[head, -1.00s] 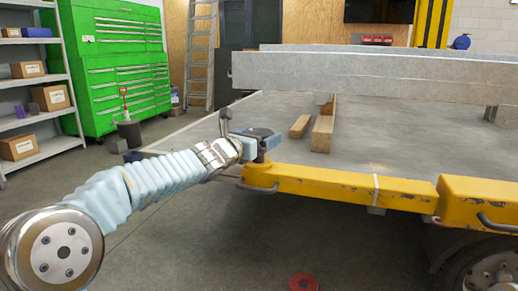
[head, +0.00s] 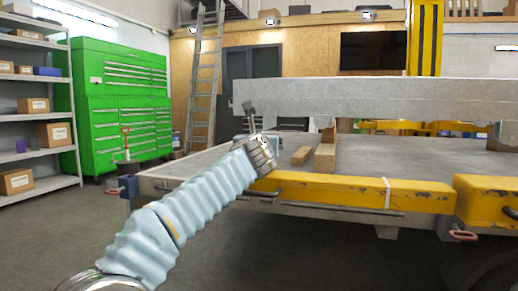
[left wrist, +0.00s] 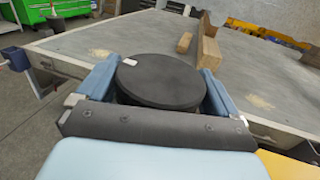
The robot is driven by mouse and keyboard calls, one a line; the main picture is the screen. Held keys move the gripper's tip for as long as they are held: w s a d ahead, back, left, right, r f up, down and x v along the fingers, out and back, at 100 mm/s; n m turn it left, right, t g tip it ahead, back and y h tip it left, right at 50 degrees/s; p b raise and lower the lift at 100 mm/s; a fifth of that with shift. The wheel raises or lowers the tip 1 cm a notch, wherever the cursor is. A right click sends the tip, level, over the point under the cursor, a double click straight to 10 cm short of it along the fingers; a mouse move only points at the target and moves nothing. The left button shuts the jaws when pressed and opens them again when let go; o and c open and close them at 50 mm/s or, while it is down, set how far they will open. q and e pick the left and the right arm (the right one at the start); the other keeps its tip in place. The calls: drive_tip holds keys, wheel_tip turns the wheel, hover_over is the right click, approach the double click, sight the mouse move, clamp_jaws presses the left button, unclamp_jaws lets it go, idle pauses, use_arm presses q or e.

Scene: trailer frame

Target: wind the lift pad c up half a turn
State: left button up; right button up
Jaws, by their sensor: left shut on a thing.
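A round black lift pad (left wrist: 160,82) with a small white mark on its top shows large in the left wrist view. My left gripper (left wrist: 157,74) has its two blue fingers on either side of the pad and is shut on it. No letter on the pad can be read. In the head view my left arm reaches to the near edge of the grey trailer deck (head: 400,155). The wrist hides the pad and most of the gripper there. My right gripper is not in view.
A yellow beam (head: 330,188) runs along the deck's near edge. Wooden blocks (head: 325,157) lie on the deck below a long grey beam (head: 360,97). A blue fitting with a red handle (head: 127,186) stands at the deck's left corner.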

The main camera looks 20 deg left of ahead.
use_arm(q)
drive_tip(key=shift+f+n+y, duration=0.1)
drive_tip(key=shift+n+y, duration=0.3)
drive_tip(key=shift+y, duration=0.2)
drive_tip(key=o, duration=0.7)
drive_tip(key=shift+s+d, duration=0.1)
drive_tip(key=shift+s, duration=0.2)
drive_tip(key=b+v, duration=0.2)
drive_tip(key=v, duration=1.1)
drive_tip(key=shift+d, duration=0.1)
